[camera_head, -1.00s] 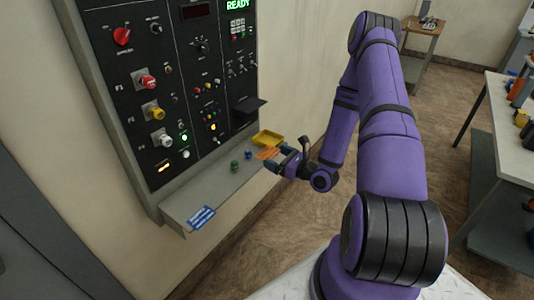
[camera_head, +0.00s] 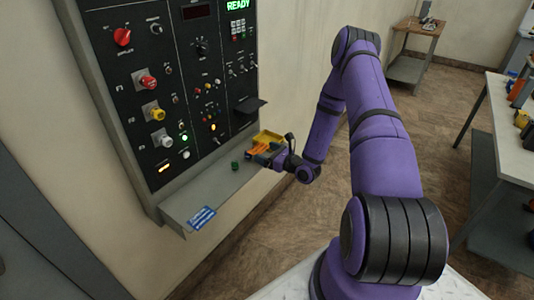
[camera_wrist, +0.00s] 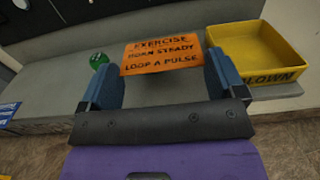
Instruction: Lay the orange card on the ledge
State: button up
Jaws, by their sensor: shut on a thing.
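The orange card (camera_wrist: 160,54) has black writing, "EXERCISE HORN STEADY LOOP A PULSE". It is held between the blue fingertips of my gripper (camera_wrist: 165,75) in the wrist view. In the head view the orange card (camera_head: 256,152) and my gripper (camera_head: 264,157) are at the right part of the grey ledge (camera_head: 197,190) under the panel. The ledge also shows in the wrist view (camera_wrist: 60,75). I cannot tell whether the card touches the ledge.
A yellow tray (camera_wrist: 250,55) marked "BLOWN" is right of the card, also in the head view (camera_head: 268,137). A round green thing (camera_wrist: 98,61) is on the ledge left of the card. A blue-white label (camera_head: 201,217) is at the ledge's near end.

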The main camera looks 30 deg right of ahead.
jog(key=shift+f, duration=0.55)
jog(key=o, duration=0.6)
jog(key=shift+r, duration=0.1)
